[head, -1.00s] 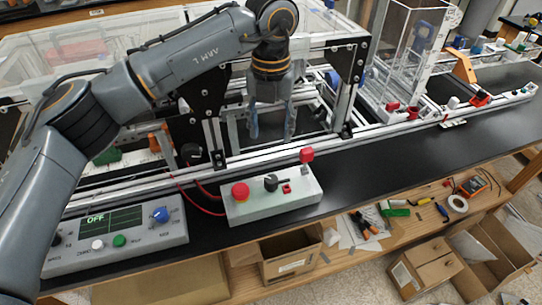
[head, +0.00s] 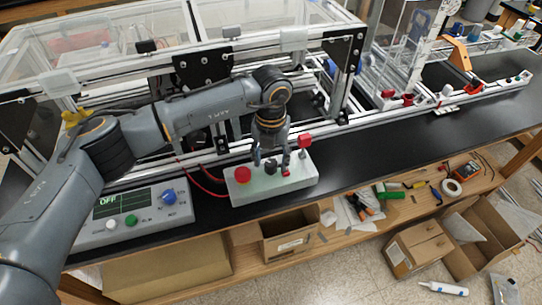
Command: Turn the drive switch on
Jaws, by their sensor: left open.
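A pale control box (head: 262,190) sits on the black bench top in front of the metal frame. It carries a red mushroom button (head: 242,174), a black rotary switch (head: 270,167) and a red part on a short post (head: 305,141). My left gripper (head: 272,160) points down over the box, open, with its fingers on either side of the black switch. Whether the fingers touch it cannot be told. The control panel (head: 165,214) at lower left has a screen reading OFF (head: 117,202) and a blue knob (head: 168,197). My right gripper is not in view.
The aluminium frame (head: 345,90) with clear panels rises behind the box. Red cables (head: 205,187) run beside the box. The black bench top (head: 400,135) is clear to the right. Tools and cardboard boxes (head: 415,247) lie lower down.

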